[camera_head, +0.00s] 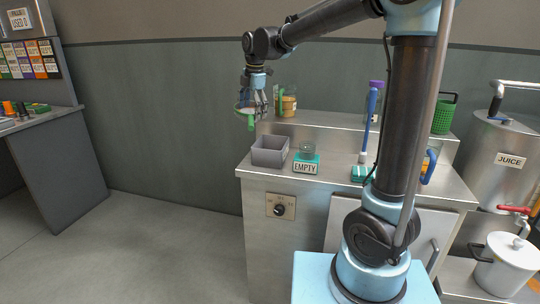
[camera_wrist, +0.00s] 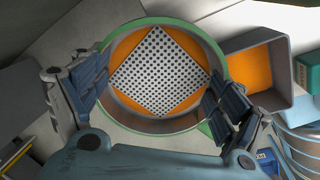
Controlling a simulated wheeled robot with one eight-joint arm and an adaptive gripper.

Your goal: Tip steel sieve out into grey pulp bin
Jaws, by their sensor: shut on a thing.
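The steel sieve (camera_wrist: 158,127) fills the middle of the wrist view. It is round with a green rim, and a perforated plate with orange around its edges shows inside. My gripper (camera_wrist: 158,95) has a finger on each side of it and is shut on it. In the head view, my gripper (camera_head: 258,104) holds the sieve (camera_head: 242,108) in the air, above and left of the grey pulp bin (camera_head: 269,158). In the wrist view the bin (camera_wrist: 284,75) lies right of the sieve, partly hidden, with orange showing inside. The exact grip contact is unclear.
A glass jar (camera_head: 307,150) on a teal stand marked EMPTY (camera_head: 306,168) is right of the bin. An orange-filled jar (camera_head: 288,102) stands on the rear ledge. A blue-handled brush (camera_head: 370,110) stands farther right. The steel counter (camera_head: 262,182) ends just left of the bin.

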